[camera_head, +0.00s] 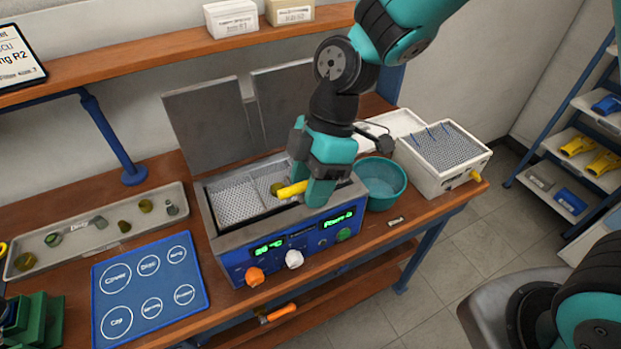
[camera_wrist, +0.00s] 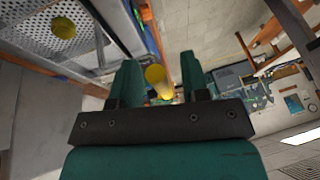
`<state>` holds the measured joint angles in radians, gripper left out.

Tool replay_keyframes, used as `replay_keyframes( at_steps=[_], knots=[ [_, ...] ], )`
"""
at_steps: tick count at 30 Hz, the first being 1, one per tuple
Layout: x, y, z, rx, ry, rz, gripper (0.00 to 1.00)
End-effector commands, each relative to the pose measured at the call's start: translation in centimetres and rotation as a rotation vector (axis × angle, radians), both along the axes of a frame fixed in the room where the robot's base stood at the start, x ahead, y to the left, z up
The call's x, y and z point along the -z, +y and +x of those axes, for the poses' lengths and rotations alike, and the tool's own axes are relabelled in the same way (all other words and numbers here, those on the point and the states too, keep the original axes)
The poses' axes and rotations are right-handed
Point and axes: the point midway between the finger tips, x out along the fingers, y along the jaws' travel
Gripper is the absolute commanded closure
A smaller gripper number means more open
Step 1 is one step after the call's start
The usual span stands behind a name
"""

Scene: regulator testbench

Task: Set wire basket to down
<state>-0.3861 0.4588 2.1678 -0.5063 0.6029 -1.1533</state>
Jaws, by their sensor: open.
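The wire basket (camera_head: 237,203) is a grey mesh tray in the blue-fronted bath (camera_head: 296,246) on the bench. Its mesh appears close to the bath's rim; I cannot tell its exact depth. A yellow handle (camera_head: 292,190) stands at its right side. My gripper (camera_head: 310,183) is at the handle, pointing down, and hides part of it and the bath's right end. In the wrist view, the handle (camera_wrist: 158,78) shows between the two open fingers (camera_wrist: 160,85), with no clear contact visible. The mesh (camera_wrist: 40,42) is at upper left, with a small yellow-green part (camera_wrist: 63,27) in it.
A teal bowl (camera_head: 381,190) stands close to the bath's right side. A white crate (camera_head: 430,182) with a mesh top is beyond it. Two raised grey lids (camera_head: 205,125) are behind the bath. A parts tray (camera_head: 78,255) and blue mat (camera_head: 150,287) lie left.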

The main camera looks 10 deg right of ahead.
Motion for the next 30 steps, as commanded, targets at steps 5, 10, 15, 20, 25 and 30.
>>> replay_keyframes(
  at_steps=[5, 10, 15, 20, 25, 30],
  knots=[
    [0.1, 0.0, 0.0, 0.000, 0.000, 0.000, 0.58],
    [0.0, 0.0, 0.0, 0.000, 0.000, 0.000, 0.86],
    [0.0, 0.0, 0.0, 0.001, 0.000, 0.000, 1.00],
    [0.5, 0.0, 0.0, 0.001, 0.001, 0.000, 1.00],
    [3.0, 0.0, 0.0, 0.000, 0.002, -0.001, 1.00],
    [6.1, 0.0, -0.1, 0.000, 0.003, -0.001, 1.00]
  ],
)
